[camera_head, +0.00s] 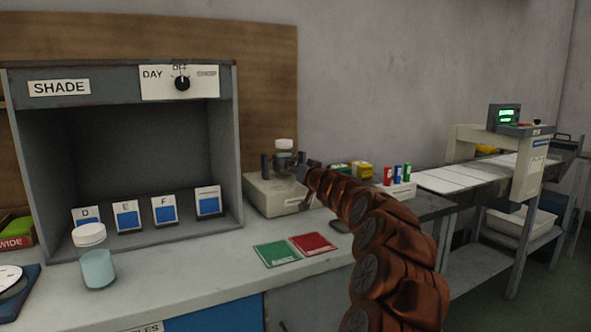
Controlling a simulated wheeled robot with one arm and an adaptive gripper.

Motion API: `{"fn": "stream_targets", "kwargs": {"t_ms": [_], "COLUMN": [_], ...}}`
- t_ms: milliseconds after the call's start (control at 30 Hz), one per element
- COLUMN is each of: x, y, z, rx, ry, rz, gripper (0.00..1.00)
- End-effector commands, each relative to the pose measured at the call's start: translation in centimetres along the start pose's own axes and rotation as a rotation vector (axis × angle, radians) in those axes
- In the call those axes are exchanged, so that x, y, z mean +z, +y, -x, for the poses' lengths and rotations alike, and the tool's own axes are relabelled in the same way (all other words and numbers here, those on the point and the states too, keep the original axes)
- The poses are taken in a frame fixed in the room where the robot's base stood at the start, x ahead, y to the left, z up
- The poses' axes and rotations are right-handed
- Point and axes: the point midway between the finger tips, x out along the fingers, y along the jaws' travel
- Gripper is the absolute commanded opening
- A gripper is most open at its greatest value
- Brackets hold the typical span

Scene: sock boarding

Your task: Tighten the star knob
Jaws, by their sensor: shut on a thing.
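A pale grey bench device (278,194) stands on the counter right of the shade cabinet. It has dark upright posts and a white-capped jar (284,152) between them. My gripper (303,170) reaches in from the right and is at the device's right-hand post. It is shut on a small part there, which seems to be the star knob. The knob itself is mostly hidden by the gripper and too small to make out. My copper-coloured arm covers part of the counter to the right of the device.
The shade cabinet (230,150) with lettered cards stands left. A capped jar of pale blue liquid (98,262) is near the counter's front. Green (276,254) and red (312,244) cards lie before the device. Small coloured bottles (397,175) stand right, before a conveyor machine (500,155).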

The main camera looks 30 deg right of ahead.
Motion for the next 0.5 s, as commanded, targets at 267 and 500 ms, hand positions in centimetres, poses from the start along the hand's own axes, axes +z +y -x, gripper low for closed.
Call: {"fn": "stream_targets", "kwargs": {"t_ms": [267, 500], "x": [-0.09, -0.15], "y": [-0.08, -0.13], "z": [-0.02, -0.02], "rx": [-0.001, -0.001], "ry": [0.002, 0.001], "rz": [-0.183, -0.409], "gripper": [0.0, 0.0]}}
